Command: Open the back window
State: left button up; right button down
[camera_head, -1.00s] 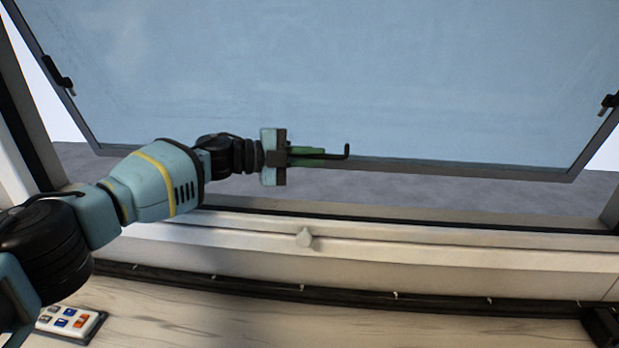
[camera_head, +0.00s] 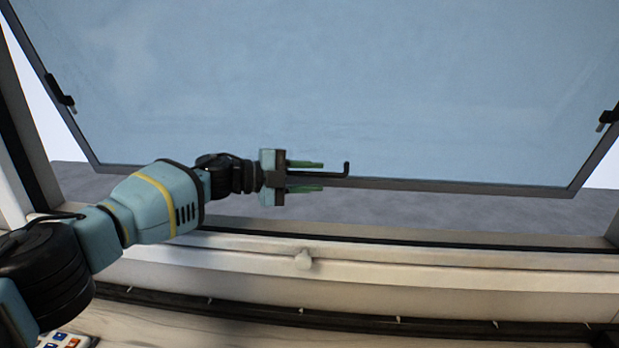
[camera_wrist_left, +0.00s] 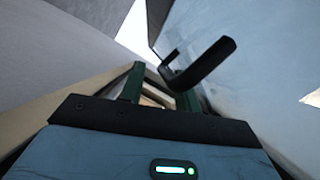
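The back window (camera_head: 430,90) is a bluish pane in a dark frame, swung outward. Its lower edge stands clear of the sill, with grey ground showing in the gap. A black L-shaped handle (camera_head: 335,174) sits at its lower edge; it also shows in the left wrist view (camera_wrist_left: 205,62). My left gripper (camera_head: 318,177) is open, its green fingers apart, one above and one below the handle in the head view. Whether a finger touches the handle I cannot tell. Black latches sit on the left side (camera_head: 60,92) and right side (camera_head: 607,118). My right gripper is out of view.
A wooden surface (camera_head: 190,325) lies in front. A panel of coloured switches (camera_head: 65,341) is at the bottom left.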

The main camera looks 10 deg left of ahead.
pick_arm(q)
jog(key=f+v, duration=0.1)
jog(key=v, duration=0.6)
jog(key=shift+a+r+p, duration=0.4)
jog(key=shift+r, duration=0.05)
jog(key=shift+s, duration=0.1)
